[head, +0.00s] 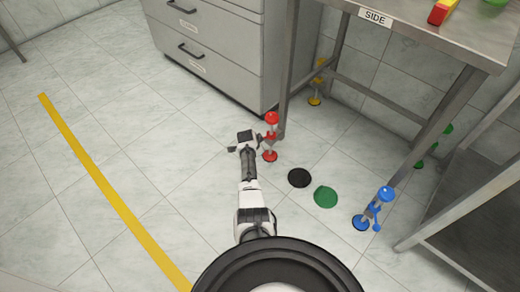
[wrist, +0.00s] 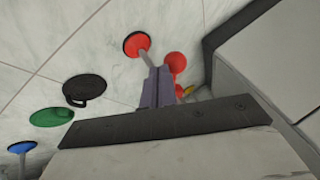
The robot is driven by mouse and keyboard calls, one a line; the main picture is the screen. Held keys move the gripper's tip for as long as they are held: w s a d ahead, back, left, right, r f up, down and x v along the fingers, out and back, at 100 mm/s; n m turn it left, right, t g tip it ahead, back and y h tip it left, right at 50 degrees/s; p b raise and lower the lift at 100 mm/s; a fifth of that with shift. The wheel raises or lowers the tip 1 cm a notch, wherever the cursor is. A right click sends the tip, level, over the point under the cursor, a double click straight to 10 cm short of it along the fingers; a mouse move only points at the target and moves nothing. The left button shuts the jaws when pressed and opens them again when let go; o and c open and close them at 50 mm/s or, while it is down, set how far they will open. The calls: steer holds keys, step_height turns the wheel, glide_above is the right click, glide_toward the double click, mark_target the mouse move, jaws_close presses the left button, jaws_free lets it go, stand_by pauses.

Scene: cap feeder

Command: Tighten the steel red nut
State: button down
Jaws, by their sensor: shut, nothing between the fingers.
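A red-and-steel post (head: 270,156) stands upright on the floor by a table leg, with a red base, a red top and a small red part midway, at its side. I cannot tell which red part is the nut. My gripper (head: 259,141) is low beside the post, on its left in the head view. In the wrist view my fingers (wrist: 156,88) are together and empty, between the red base (wrist: 136,45) and another red round part (wrist: 176,63). They cover part of the steel rod (wrist: 147,59). Contact with the post cannot be told.
A black disc (head: 299,178) and a green disc (head: 325,197) lie on the floor right of the post. A blue post (head: 372,210) stands farther right; a yellow post (head: 317,88) stands behind. A drawer cabinet (head: 210,45) and steel table (head: 430,35) border the spot. Floor left is clear.

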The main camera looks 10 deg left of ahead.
steer(key=shift+w+a+b, duration=0.5)
steer(key=shift+a+b, duration=0.1)
steer(key=shift+b, duration=0.2)
steer(key=shift+w+a+r, duration=0.1)
steer(key=shift+a+r, duration=0.05)
